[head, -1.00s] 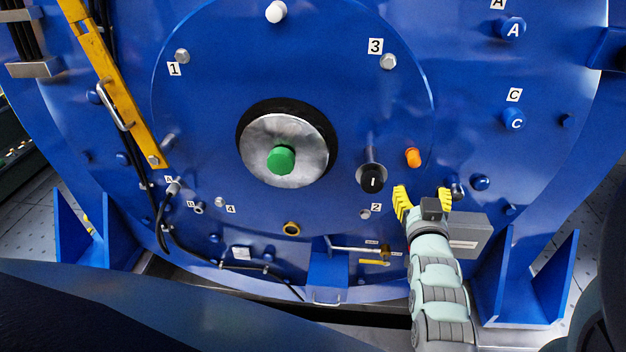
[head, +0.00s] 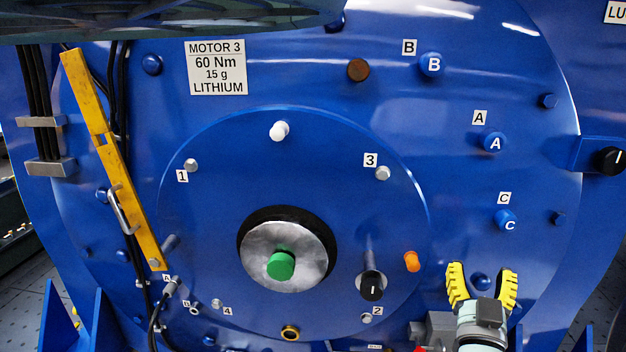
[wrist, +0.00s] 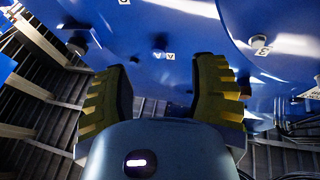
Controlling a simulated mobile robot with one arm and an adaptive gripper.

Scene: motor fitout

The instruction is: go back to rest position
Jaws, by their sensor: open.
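My gripper (head: 482,282) has yellow ribbed fingers spread apart, with nothing between them. In the head view it is at the lower right, in front of the blue motor face (head: 330,90), below the knob marked C (head: 505,219). A blue bolt head (head: 480,282) shows between the fingers, behind them. In the wrist view the open fingers (wrist: 160,95) point toward the blue motor, with the knob marked A (wrist: 162,54) seen beyond them. Most of my arm is out of view below.
A black-ended handle (head: 371,285) and an orange plug (head: 411,261) stick out left of my gripper. A green-capped shaft (head: 281,264) sits at the centre. A yellow bar (head: 115,160) runs down the left. A bracket with a black knob (head: 608,160) juts out at the right edge.

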